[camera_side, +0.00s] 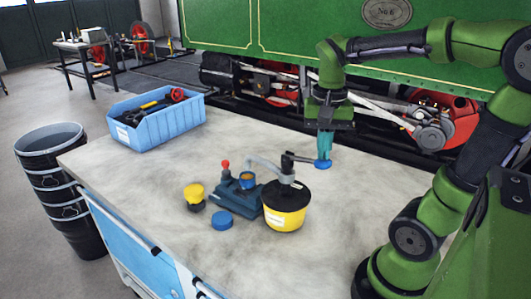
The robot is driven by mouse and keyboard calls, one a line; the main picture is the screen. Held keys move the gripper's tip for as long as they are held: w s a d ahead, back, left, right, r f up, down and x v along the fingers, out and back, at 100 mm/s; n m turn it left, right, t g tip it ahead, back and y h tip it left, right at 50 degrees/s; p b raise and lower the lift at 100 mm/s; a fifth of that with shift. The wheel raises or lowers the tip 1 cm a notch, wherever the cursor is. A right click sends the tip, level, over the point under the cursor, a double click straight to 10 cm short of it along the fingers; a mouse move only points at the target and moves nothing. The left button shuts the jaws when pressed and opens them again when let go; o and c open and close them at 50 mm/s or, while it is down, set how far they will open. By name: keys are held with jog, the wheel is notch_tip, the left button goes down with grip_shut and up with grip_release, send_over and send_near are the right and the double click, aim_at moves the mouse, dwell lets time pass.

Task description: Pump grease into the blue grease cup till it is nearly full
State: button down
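A black-and-yellow grease bucket (286,212) stands on the bench with a hand pump on its lid. The pump's dark lever (299,158) points right and ends at a blue knob (323,165). My gripper (323,159) points down with its teal fingertips right at the top of this knob; no gap shows between the fingers, and contact is unclear. The pump's pale grey spout (262,163) arches left toward the blue grease cup (247,181) on a dark blue block. Something orange-brown shows in the cup's mouth; its level is too small to judge.
Left of the cup are a red knob (225,164), a yellow-capped cup (194,192) and a loose blue cap (222,220). A blue bin (160,127) of tools stands at the back left. The tram's running gear lines the far edge. The front bench is clear.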

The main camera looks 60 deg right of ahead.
jog(key=shift+r, duration=1.35)
jog(key=a+f+n+t+y, duration=0.1)
jog(key=a+n+t+y, duration=0.1)
jog(key=a+n+t, duration=0.5)
jog(key=a+n, duration=0.1)
jog(key=a, duration=0.3)
jog(key=shift+w+a+f, duration=0.2)
jog(key=shift+w+f, duration=0.05)
jog(key=c, duration=1.8)
grip_release()
